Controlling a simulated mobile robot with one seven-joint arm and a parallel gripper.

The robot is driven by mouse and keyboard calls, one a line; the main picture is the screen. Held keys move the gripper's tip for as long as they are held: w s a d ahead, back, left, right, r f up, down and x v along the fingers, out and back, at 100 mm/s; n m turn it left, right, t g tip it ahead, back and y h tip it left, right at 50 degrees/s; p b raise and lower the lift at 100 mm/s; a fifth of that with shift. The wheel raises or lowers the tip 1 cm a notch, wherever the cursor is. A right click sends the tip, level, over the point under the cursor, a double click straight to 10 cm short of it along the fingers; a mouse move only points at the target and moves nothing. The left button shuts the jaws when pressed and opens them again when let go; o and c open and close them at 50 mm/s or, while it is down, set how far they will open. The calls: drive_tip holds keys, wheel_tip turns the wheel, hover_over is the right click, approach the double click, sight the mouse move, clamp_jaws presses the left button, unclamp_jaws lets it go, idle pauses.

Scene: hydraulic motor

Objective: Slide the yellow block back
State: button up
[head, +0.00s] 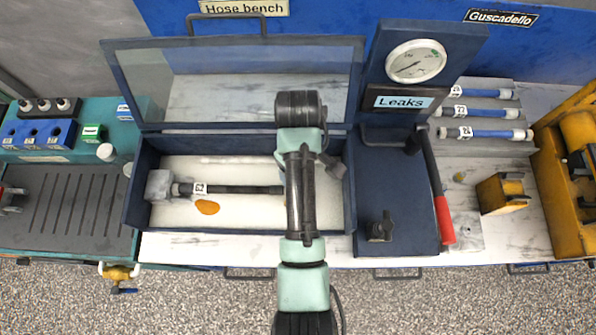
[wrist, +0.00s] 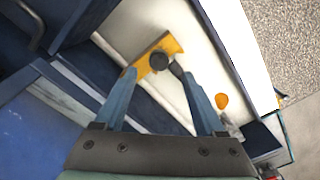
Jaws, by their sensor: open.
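In the wrist view a yellow block (wrist: 174,46) sits in the blue box, near one end of its pale floor. A dark round hose end (wrist: 158,62) lies against it and covers part of it. My gripper (wrist: 160,75) is open, with its two blue-grey fingers spread towards the block and hose end. Whether the fingertips touch the block cannot be told. In the head view my arm hides the gripper and this block. The black hose (head: 240,189) runs from a grey block (head: 159,185) at the left and disappears behind my arm.
The blue box (head: 131,205) has its windowed lid (head: 240,42) raised behind. An orange puddle (head: 207,207) lies on its floor. To the right stand the Leaks gauge panel (head: 415,63), a red-handled lever (head: 444,218) and another yellow block (head: 503,194) on the bench.

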wheel_tip(320, 180, down, 8)
drive_tip(key=shift+w+r, duration=0.1)
drive_tip(key=shift+r, duration=0.05)
drive_tip(key=shift+c, duration=0.4)
clamp_jaws()
idle(1.1)
